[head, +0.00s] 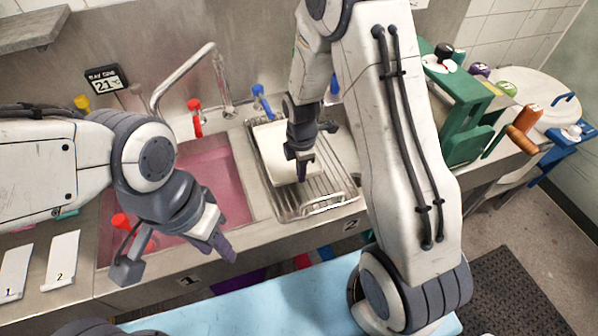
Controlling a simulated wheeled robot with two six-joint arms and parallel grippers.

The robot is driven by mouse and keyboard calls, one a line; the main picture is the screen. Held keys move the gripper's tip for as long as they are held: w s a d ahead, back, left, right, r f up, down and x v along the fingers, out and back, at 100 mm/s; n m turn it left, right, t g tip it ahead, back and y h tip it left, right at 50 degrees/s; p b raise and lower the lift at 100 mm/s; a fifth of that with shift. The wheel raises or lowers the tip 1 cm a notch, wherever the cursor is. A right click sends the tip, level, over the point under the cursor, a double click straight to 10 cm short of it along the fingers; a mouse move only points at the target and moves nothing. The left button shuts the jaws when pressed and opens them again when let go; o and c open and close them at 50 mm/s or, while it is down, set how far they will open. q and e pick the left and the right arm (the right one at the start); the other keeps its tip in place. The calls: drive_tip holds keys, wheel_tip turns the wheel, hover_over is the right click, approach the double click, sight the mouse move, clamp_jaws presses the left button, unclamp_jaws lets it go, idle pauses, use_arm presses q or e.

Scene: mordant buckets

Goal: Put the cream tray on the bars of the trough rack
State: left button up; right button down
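The cream tray (272,150) is at the trough rack (324,192), over its back and left part. I cannot tell whether it rests fully on the metal bars. The bars show bare at the front and right of the rack. My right gripper (302,168) points down over the tray and covers part of it. Its fingers are seen edge-on, so I cannot tell whether they grip the tray.
A pink-filled trough (222,175) lies left of the rack, with a curved tap (180,75) and red and blue valve handles behind. White cards (62,260) numbered 1 and 2 lie at the left. A green stand (470,115) and a white lidded tub (535,95) are at the right.

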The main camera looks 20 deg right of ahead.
drive_tip(key=shift+a+f, duration=0.2)
drive_tip(key=shift+f, duration=0.45)
drive_tip(key=shift+f, duration=0.2)
drive_tip(key=c, duration=1.1)
unclamp_jaws()
drive_tip(key=shift+o, duration=0.2)
drive_tip(key=shift+r, duration=0.1)
